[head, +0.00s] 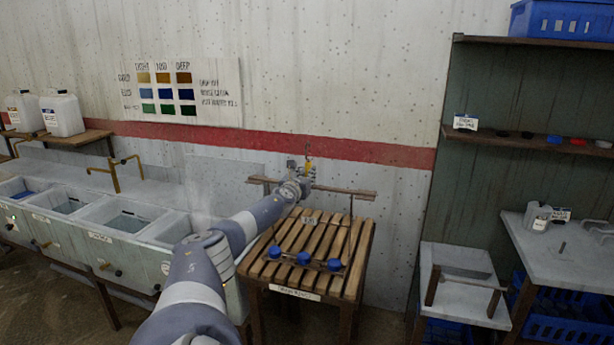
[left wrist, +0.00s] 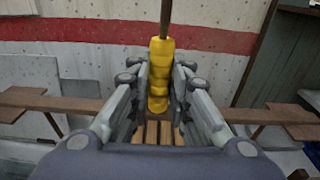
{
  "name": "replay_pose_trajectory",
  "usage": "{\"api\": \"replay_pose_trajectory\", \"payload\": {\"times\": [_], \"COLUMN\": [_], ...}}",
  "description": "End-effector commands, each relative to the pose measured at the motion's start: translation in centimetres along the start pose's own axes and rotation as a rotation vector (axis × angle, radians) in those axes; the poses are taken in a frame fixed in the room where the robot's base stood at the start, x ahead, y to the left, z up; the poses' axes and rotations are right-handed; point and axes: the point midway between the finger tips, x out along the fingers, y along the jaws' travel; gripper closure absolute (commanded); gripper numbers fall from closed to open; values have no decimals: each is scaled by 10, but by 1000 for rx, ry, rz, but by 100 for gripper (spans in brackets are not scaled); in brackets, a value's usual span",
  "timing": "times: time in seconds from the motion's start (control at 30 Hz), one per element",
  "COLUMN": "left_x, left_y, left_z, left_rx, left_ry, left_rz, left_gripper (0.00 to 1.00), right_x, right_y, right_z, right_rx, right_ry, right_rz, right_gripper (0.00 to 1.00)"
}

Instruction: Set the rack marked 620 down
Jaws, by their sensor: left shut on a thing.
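My left gripper (head: 306,176) is above the back of a slatted wooden stand (head: 362,240). It is shut on a yellow grip (left wrist: 158,75), with a dark rod rising from it. A brown wooden bar (head: 345,191) runs crosswise at the gripper; it also shows in the left wrist view (left wrist: 285,115). Below it, thin dark uprights reach a low rail with three blue round pieces (head: 303,258) over the slats. A small pale tag (head: 308,220) hangs there, its number too small to read surely. I cannot tell whether the rack touches the slats. My right gripper is not in view.
Grey sinks (head: 130,220) stand at the left. A low grey bench (head: 460,270) and a grey table (head: 560,245) stand at the right, with a dark shelf (head: 530,140) behind. A label (head: 296,292) is on the stand's front edge.

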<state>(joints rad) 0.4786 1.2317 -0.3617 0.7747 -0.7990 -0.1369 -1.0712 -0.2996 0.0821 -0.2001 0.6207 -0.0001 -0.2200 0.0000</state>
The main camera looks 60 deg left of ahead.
Motion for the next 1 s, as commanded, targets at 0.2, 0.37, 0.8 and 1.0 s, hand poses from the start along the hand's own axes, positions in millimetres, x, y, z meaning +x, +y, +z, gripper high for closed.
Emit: {"api": "replay_pose_trajectory", "payload": {"times": [0.2, 0.37, 0.8, 1.0], "left_x": [0, 0, 0, 0], "left_y": [1, 0, 0, 0], "left_z": [0, -1, -3, -3], "left_rx": [-1, -1, 0, 0], "left_ry": [-4, -2, 1, 0], "left_rz": [2, 1, 0, 0], "left_gripper": [75, 58, 0, 0], "right_x": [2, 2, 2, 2], "right_y": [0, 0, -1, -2], "right_z": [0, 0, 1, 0], "right_rx": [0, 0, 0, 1], "right_ry": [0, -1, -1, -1], "right_rz": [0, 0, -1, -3], "right_gripper": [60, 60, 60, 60]}}
